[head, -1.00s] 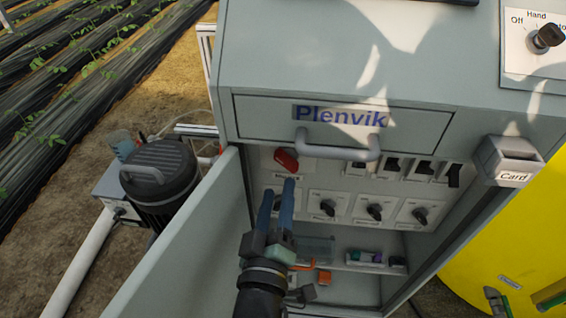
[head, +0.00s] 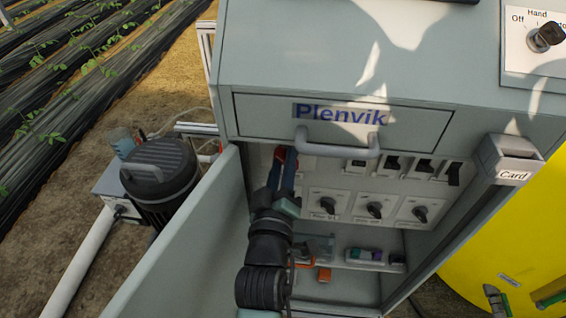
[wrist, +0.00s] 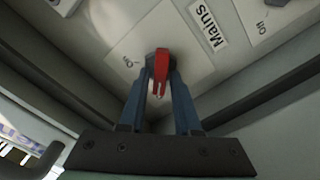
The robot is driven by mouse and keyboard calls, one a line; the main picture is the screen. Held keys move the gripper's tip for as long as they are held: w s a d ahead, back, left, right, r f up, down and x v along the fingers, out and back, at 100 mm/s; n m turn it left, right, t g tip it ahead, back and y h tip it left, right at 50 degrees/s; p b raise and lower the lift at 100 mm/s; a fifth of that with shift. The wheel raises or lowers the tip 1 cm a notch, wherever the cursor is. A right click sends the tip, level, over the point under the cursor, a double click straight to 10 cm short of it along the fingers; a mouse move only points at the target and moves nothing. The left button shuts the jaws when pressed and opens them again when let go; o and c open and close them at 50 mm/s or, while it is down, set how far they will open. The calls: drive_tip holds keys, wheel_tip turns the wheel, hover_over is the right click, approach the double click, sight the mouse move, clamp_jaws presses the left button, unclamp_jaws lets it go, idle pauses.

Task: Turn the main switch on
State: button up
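The main switch is a red rotary handle (wrist: 161,66) on a light plate marked "Mains" in the wrist view, with "On" printed to its left. My gripper's two blue fingers (wrist: 160,84) stand on either side of the handle, close against it. Whether they press on it cannot be made out. In the head view, my gripper (head: 282,165) reaches into the open cabinet from below, and its fingers hide most of the red handle (head: 279,153).
The grey cabinet (head: 350,65) has its door (head: 190,240) swung open left of my arm. A drawer handle (head: 338,145) juts out just above and right of the fingers. Several black knobs (head: 375,210) and breakers sit to the right. A card box (head: 510,158) is at the right.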

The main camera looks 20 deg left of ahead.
clamp_jaws()
drive_tip(key=m+b, duration=0.1)
drive_tip(key=m, duration=0.5)
drive_tip(key=m+b, duration=0.1)
drive_tip(key=m, duration=0.5)
drive_tip(key=d+m, duration=0.1)
drive_tip(key=m, duration=0.4)
drive_tip(key=shift+w+m+b, duration=0.1)
drive_tip(key=shift+m+b, duration=0.3)
drive_tip(key=shift+a, duration=0.1)
idle(0.4)
drive_tip(key=shift+o, duration=1.9)
unclamp_jaws()
